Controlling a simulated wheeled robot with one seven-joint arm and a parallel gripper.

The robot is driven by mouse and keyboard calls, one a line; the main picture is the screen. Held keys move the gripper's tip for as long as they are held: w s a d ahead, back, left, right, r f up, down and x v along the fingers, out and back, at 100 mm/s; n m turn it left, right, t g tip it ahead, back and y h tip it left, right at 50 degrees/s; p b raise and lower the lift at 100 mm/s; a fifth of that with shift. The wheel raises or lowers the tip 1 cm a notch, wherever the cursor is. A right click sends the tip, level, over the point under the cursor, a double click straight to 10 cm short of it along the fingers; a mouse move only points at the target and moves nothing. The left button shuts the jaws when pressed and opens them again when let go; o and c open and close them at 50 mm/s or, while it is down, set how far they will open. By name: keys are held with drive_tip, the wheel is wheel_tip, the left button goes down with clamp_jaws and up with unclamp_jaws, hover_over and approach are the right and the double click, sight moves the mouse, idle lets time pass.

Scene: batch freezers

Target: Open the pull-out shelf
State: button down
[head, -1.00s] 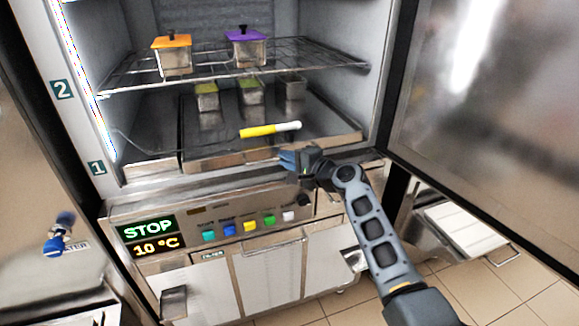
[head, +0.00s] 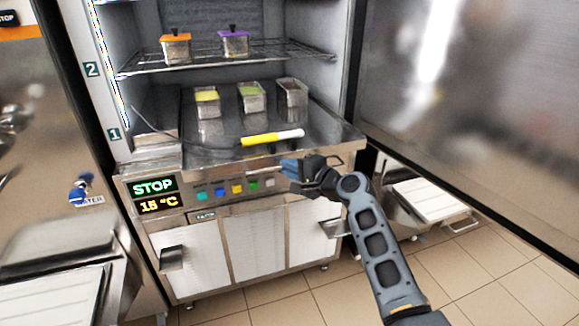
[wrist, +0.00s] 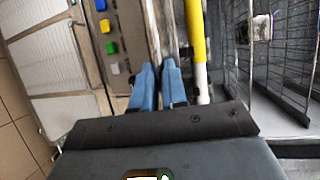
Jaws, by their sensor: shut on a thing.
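The pull-out shelf (head: 322,122) is the lower metal shelf in the open cabinet, at the level marked 1. It sticks out past the cabinet front, over the control panel, with its front edge toward me. My gripper (head: 290,168) is at the front edge of the shelf. In the wrist view my gripper (wrist: 160,68) has its blue fingers close together on the shelf's front rim (wrist: 172,22). The fingers hide the exact contact.
Several metal pans stand on the shelf, including one with yellow contents (head: 207,98). A yellow and white probe (head: 272,137) lies near its front. A wire rack (head: 290,52) is above. The open door (head: 450,90) stands at right. Floor (head: 330,295) is clear in front.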

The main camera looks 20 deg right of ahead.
drive_tip(key=shift+s, duration=0.6)
drive_tip(key=c, duration=1.4)
unclamp_jaws()
drive_tip(key=shift+c, duration=0.2)
drive_tip(key=v, duration=0.7)
drive_tip(key=shift+s+d, duration=0.15)
drive_tip(key=shift+s, duration=0.2)
